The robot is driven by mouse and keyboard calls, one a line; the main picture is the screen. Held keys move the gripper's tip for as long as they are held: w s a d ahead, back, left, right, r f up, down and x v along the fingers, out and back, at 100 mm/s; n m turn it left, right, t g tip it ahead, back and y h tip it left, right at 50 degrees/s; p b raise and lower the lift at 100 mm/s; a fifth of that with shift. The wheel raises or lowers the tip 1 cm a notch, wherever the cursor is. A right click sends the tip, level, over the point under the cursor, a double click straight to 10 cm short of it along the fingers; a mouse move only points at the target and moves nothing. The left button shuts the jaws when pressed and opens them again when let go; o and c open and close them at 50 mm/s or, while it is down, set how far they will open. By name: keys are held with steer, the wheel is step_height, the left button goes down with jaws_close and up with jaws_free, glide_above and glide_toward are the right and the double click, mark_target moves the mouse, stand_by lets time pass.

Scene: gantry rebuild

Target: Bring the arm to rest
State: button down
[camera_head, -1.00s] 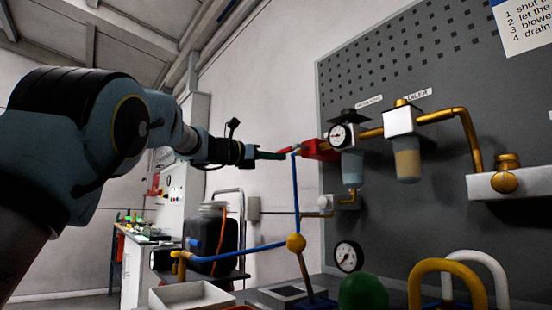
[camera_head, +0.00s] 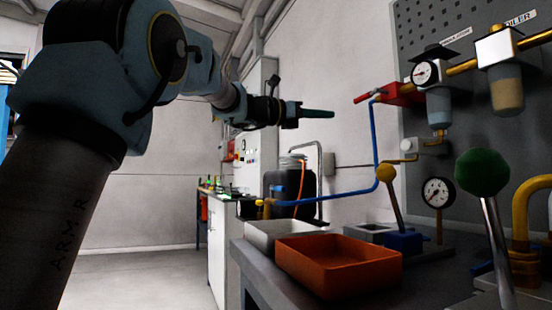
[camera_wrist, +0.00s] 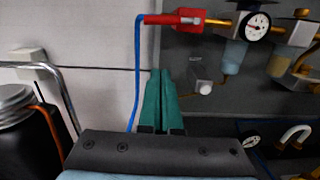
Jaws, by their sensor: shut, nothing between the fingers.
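My gripper (camera_head: 318,114) is at the end of my arm, stretched out to the right in the head view, in front of the white wall. Its green fingers lie together with nothing between them. In the wrist view the gripper (camera_wrist: 161,84) points toward the wall, its fingertips just right of a blue hose (camera_wrist: 137,75). The fingers appear apart from the red valve (camera_wrist: 175,22) above them. In the head view the red valve (camera_head: 388,95) is to the right of the fingertips, with a clear gap.
A grey pegboard panel (camera_head: 440,30) carries a gauge (camera_head: 425,73) and brass pipes. Below are an orange tray (camera_head: 340,270), a white tray (camera_head: 262,236), a yellow-knobbed lever (camera_head: 386,173) and a green-knobbed lever (camera_head: 482,171). A dark canister (camera_wrist: 22,140) stands left in the wrist view.

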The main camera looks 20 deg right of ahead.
steer(key=shift+a, duration=0.1)
steer(key=w+a+f+n+t+y, duration=0.3)
steer(key=w+a+f+n+t, duration=0.3)
steer(key=w+a+n, duration=0.4)
steer(key=w+a+f+n+t+y, duration=0.2)
steer(key=w+a+f+n+t, duration=0.5)
steer(key=n, duration=0.5)
steer(key=w+a+f+n+y, duration=0.2)
steer(key=a+f+n+y, duration=0.7)
steer(key=a+f+n, duration=0.8)
steer(key=s+a+f+n+g+y, duration=0.35)
steer(key=s+a+f+n, duration=0.4)
steer(key=f, duration=0.55)
steer(key=s+a+f+n+g, duration=0.3)
steer(key=s+a+f, duration=0.15)
steer(key=s, duration=0.45)
steer(key=s+a+f+n+g, duration=0.3)
steer(key=s+f+n+g, duration=0.15)
steer(key=s, duration=0.45)
step_height(320, 180, up, 26)
steer(key=p, duration=2.6)
steer(key=shift+s+f+t+y+p, duration=0.25)
steer(key=shift+s+t+y+p, duration=0.05)
steer(key=shift+s+y+p, duration=0.15)
